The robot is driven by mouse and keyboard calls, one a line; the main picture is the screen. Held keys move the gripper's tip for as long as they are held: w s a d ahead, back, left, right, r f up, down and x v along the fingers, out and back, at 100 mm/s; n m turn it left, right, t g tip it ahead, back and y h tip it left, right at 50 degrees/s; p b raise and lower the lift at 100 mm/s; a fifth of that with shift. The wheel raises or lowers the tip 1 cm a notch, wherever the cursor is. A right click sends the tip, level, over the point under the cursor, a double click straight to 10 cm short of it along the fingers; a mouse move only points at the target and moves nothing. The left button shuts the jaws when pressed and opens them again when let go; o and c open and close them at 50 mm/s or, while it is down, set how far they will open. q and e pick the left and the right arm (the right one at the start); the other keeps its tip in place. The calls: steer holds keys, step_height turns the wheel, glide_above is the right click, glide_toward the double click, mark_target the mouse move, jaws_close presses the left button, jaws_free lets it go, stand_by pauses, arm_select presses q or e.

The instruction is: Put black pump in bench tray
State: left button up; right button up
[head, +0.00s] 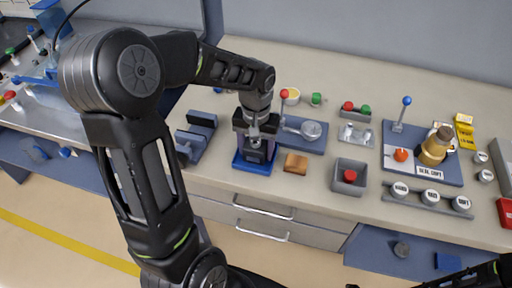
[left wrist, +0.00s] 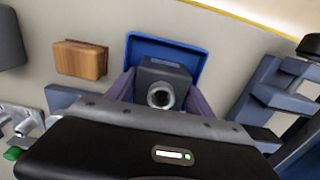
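The black pump (left wrist: 163,75) has a round dark opening on its near face and sits low inside the blue bench tray (left wrist: 133,47). In the head view the blue tray (head: 240,166) stands near the bench's front edge, with the dark pump (head: 254,154) inside it. My left gripper (head: 256,128) points down from above, with one finger on each side of the pump. In the left wrist view the left gripper's fingers (left wrist: 161,88) lie close along the pump's sides. Whether they press on it I cannot tell. The pump's underside is hidden.
A wooden block (head: 296,164) lies just right of the tray. A blue-grey stand (head: 196,140) is close on the left. A grey bin (head: 349,187) with a red part and a lever board (head: 440,172) are farther right.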

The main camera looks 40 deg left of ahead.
mark_target(256, 142)
arm_select(q)
steer(key=shift+o, duration=0.3)
steer(key=shift+r, duration=0.15)
step_height(256, 142, up, 12)
steer(key=shift+r, duration=0.1)
steer(key=shift+s, duration=0.1)
stand_by(1.0)
